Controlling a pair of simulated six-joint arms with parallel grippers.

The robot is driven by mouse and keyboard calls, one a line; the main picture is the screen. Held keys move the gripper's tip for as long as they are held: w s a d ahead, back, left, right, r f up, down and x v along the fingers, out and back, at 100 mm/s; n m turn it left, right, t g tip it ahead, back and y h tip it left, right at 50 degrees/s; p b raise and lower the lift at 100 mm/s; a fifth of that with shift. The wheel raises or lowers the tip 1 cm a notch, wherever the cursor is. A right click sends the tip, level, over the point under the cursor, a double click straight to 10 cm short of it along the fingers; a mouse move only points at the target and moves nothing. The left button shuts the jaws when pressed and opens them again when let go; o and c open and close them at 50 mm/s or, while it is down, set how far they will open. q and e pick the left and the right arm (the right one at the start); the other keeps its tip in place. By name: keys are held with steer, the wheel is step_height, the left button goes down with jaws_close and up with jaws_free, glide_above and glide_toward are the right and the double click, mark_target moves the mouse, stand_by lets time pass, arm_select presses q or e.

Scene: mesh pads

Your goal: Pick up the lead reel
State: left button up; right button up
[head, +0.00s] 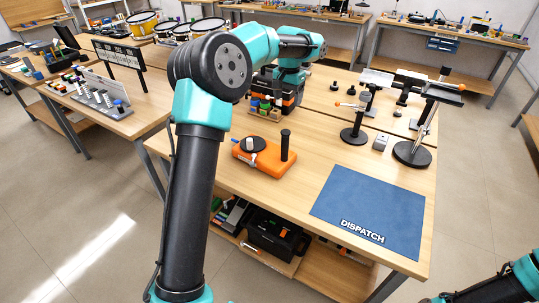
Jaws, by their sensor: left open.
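An orange base (268,158) stands on the near left part of the main table. A flat black disc (243,145) with a small pale hub sits on its left side, and a black post (285,146) stands on its right. The disc looks most like the lead reel, but I cannot be sure. My left gripper (268,87) is mostly hidden behind my own arm, over the back left of the table. It is open and apart from the disc, farther back. My right gripper is outside the view; only a teal and black part of that arm shows at bottom right.
A blue mat marked DISPATCH (372,210) lies at the front right, empty. Black stands (354,132) rise behind it. A rack of small coloured bottles (264,112) and a black and orange case (291,98) stand behind the orange base. Table between base and mat is clear.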

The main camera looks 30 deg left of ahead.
mark_target(286, 132)
arm_select(q)
steer(key=shift+d, duration=0.1)
step_height(286, 132, down, 12)
steer(key=shift+f, duration=0.1)
stand_by(0.7)
steer(key=shift+a+f, duration=0.2)
steer(key=shift+f, duration=2.35)
jaws_close()
steer(key=shift+r, duration=0.1)
